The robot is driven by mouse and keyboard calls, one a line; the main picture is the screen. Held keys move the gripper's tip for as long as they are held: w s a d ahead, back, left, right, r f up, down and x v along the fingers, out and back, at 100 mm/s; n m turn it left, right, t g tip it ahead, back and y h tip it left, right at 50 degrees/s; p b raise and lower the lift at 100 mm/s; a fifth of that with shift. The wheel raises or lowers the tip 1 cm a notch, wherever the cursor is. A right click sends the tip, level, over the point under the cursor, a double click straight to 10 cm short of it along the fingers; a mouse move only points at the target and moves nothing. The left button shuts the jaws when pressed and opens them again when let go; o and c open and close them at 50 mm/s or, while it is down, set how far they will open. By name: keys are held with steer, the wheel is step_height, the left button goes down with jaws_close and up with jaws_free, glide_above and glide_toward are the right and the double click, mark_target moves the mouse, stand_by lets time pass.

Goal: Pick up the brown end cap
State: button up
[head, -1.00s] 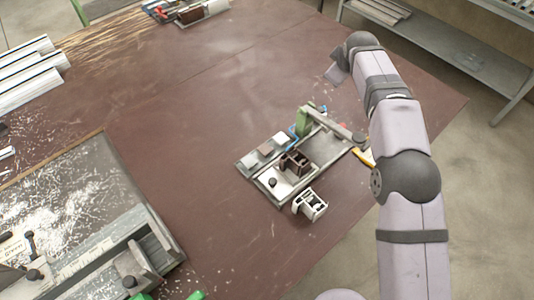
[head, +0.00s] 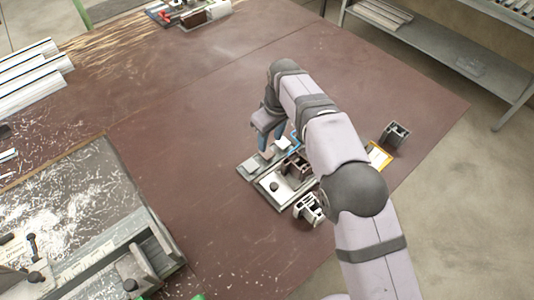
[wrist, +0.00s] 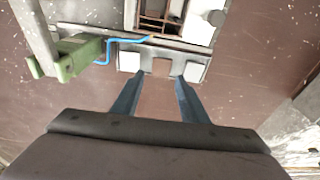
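The brown end cap (wrist: 161,67) is a small square block in the wrist view, in the middle of a short row on the fixture's edge. No contact is visible. In the head view my gripper (head: 272,138) hangs over the cap row, and I cannot clearly make out the brown cap there.
The fixture (head: 268,188) holds a brown profile piece (wrist: 160,18) beside the caps. A green post (wrist: 80,58) and a blue line (wrist: 108,46) stand left in the wrist view. A white profile piece (head: 309,208) and a dark one (head: 396,134) lie nearby.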

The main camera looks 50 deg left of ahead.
mark_target(267, 153)
steer(key=shift+s+a+f+p, duration=0.15)
steer(key=shift+f+p, duration=0.4)
steer(key=shift+f, duration=0.55)
steer(key=shift+a+f+p, duration=0.15)
steer(key=shift+f+p, duration=0.35)
steer(key=shift+f, duration=0.65)
steer(key=shift+s+a+f+p, duration=0.15)
steer(key=shift+f+p, duration=0.4)
steer(key=shift+f, duration=0.55)
steer(key=shift+w, duration=0.1)
steer(key=c, duration=0.8)
